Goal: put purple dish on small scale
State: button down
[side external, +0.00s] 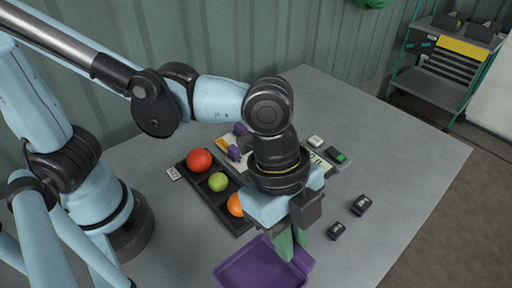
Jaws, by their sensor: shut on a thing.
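The purple dish (252,272) is a shallow square tray at the bottom of the side view, cut off by the lower edge of the picture. My gripper (291,246) has green fingers shut on the dish's upper right rim. Whether the dish touches the table cannot be told. A small dark device with a lit green display (337,156) lies behind my gripper to the right; it looks like the small scale, though my wrist hides part of that area.
A black tray (239,225) holds a red tomato (199,160), a green one (218,182) and an orange one (236,204). Purple pieces (234,152) lie behind it. Two small dark blocks (361,205) (336,231) sit to the right. The table's right side (420,160) is clear.

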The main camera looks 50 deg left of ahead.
jog(key=shift+s+d+r, duration=0.2)
jog(key=shift+s+r, duration=0.15)
jog(key=shift+s, duration=0.2)
jog(key=shift+s+d+r, duration=0.15)
jog(key=shift+s+r, duration=0.15)
jog(key=shift+s, duration=0.2)
jog(key=shift+s+r, duration=0.1)
jog(key=shift+r, duration=0.1)
jog(key=w+a+r+n+t, duration=0.2)
jog(key=w+a+r+n, duration=0.3)
jog(key=w+a+n, duration=0.6)
jog(key=w+a+f, duration=0.2)
jog(key=w, duration=0.1)
jog(key=w+a+f+m, duration=0.1)
jog(key=w+a+f, duration=0.1)
jog(key=w+a, duration=0.1)
jog(key=w+a+f+m+y, duration=0.1)
jog(key=w+a+f, duration=0.1)
jog(key=w, duration=0.1)
jog(key=shift+a+f, duration=0.2)
jog(key=shift+f, duration=0.15)
jog(key=shift+w+a+f, duration=0.2)
jog(key=shift+a+f, duration=0.1)
jog(key=shift+f, duration=1.95)
